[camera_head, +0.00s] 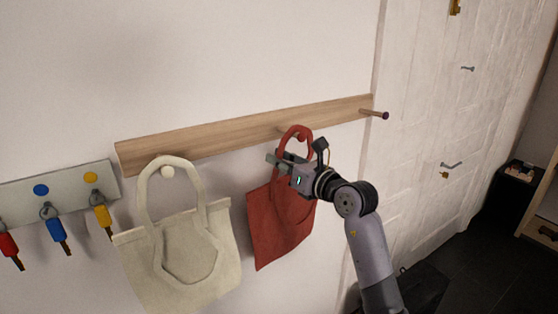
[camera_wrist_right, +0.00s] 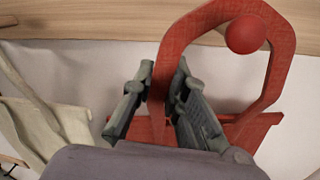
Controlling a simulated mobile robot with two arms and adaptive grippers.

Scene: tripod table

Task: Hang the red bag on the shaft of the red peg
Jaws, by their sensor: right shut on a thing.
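The red bag (camera_head: 278,222) hangs below the wooden rail, flat side toward the wall. Its red handle (camera_head: 297,129) forms a loop that also shows in the wrist view (camera_wrist_right: 285,50). The red peg's round knob (camera_wrist_right: 246,34) shows inside this loop; it also shows in the head view (camera_head: 301,137). The handle crosses in front of the peg's shaft, between rail and knob in the head view; contact cannot be told. My right gripper (camera_wrist_right: 165,75) is shut on the handle's left strand, below and left of the knob. It shows in the head view (camera_head: 283,162). My left gripper is out of view.
A cream bag (camera_head: 175,260) hangs on a pale peg (camera_head: 167,172) left of the red bag. A dark-tipped peg (camera_head: 376,114) on the rail's right end (camera_head: 340,113) is bare. A key board (camera_head: 70,196) is at far left, a white door (camera_head: 450,130) at right.

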